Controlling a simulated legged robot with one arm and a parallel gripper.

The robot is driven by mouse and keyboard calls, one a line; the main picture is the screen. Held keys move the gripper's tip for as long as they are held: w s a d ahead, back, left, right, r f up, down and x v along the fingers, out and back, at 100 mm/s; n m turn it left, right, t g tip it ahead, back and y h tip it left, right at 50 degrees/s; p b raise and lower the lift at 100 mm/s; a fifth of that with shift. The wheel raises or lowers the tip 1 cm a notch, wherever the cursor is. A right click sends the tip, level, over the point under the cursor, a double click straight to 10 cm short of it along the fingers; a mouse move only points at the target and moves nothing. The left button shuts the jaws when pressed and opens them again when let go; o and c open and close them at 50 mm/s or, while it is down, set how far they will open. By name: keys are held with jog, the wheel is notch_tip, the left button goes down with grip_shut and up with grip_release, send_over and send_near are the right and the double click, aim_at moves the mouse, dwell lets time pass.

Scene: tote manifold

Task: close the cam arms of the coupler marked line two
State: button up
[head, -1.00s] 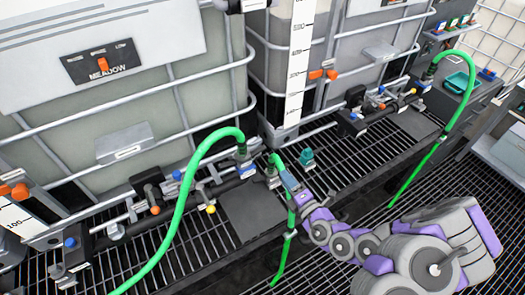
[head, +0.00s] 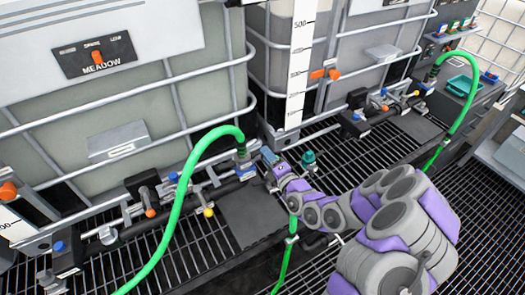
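My gripper (head: 268,157) is at the middle of the manifold, low in front of the gap between the two caged totes. It is over or right beside a coupler at the end of the pipe, which it and my arm mostly hide. A green hose (head: 288,255) hangs down from behind my arm there. I cannot read a line marking on any coupler, nor make out the cam arms. The gripper's fingers are too small to tell open from shut.
A teal fitting (head: 308,160) stands on the grating just right of my gripper. Pipes with a yellow knob (head: 208,212) and an orange knob (head: 150,213) run along the left tote. A third green hose (head: 470,100) arches at the right. A dark plate (head: 250,215) lies on the grating.

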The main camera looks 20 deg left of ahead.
jog(key=shift+b+x, duration=0.3)
jog(key=shift+x, duration=1.7)
jog(key=shift+c, duration=0.4)
grip_shut()
